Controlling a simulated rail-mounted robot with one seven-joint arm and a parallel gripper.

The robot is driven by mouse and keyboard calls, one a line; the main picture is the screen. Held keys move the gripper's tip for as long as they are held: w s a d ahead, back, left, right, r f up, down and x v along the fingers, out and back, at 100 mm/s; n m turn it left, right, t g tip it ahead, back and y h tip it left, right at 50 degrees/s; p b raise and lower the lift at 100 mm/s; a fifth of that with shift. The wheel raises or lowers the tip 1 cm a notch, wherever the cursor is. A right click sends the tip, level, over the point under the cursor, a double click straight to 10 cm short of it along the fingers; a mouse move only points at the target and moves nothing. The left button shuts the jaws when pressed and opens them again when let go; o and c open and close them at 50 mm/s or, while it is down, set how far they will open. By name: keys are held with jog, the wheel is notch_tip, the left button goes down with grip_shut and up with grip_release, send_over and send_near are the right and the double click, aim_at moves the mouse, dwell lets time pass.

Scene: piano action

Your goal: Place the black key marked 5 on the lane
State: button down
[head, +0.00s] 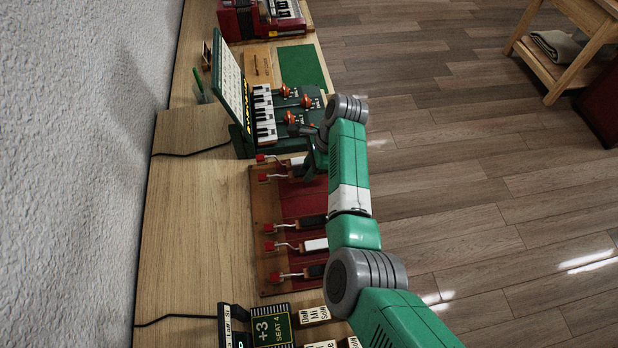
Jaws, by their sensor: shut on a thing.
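A wooden frame with a dark red bed (292,203) lies on the bench, with several red-tipped wire hammers (263,178) along its left side. A black key (313,221), a white key (315,245) and another black key (317,270) lie in its lanes. A white key (297,161) shows at the far end.
A green keyboard unit (266,125) with orange-topped knobs and an upright panel (231,84) stands just beyond the frame. Bare bench (195,230) lies to the left.

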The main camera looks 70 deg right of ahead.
jog(key=shift+f+b, duration=0.5)
jog(key=shift+f, duration=1.35)
jog(key=shift+f, duration=0.2)
jog(key=c, duration=1.2)
grip_release()
jog(key=shift+c, duration=0.2)
jog(key=p+v, duration=0.2)
jog(key=v, duration=1)
jog(key=shift+r+p, duration=0.3)
jog(key=shift+w, duration=0.1)
